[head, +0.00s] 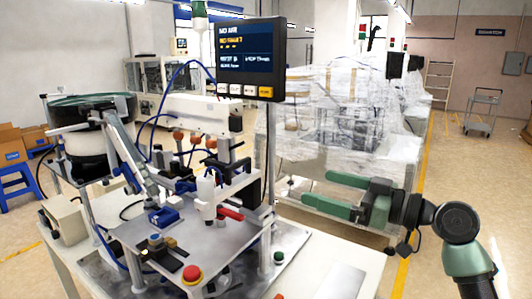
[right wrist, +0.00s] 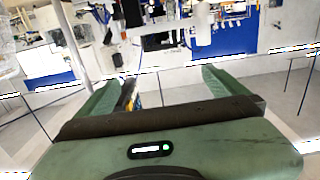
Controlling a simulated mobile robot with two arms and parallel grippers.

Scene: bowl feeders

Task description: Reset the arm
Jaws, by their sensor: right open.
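My right arm comes in from the right edge of the head view. Its green right gripper (head: 318,189) points left, with its two fingers apart and nothing between them. It hangs in the air to the right of the feeder machine's base plate (head: 290,243), clear of the machine in the picture. In the right wrist view the two green fingers (right wrist: 160,80) are also spread and empty, with the blurred, tilted workplace beyond them. My left arm and gripper are not in view.
The bowl feeder (head: 85,108) stands at the left, with a monitor (head: 250,60) above the machine. A red button (head: 191,274) is at the front. Wrapped machines (head: 340,120) stand behind my gripper. A trolley (head: 482,112) is far right. Open floor (head: 470,170) lies at right.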

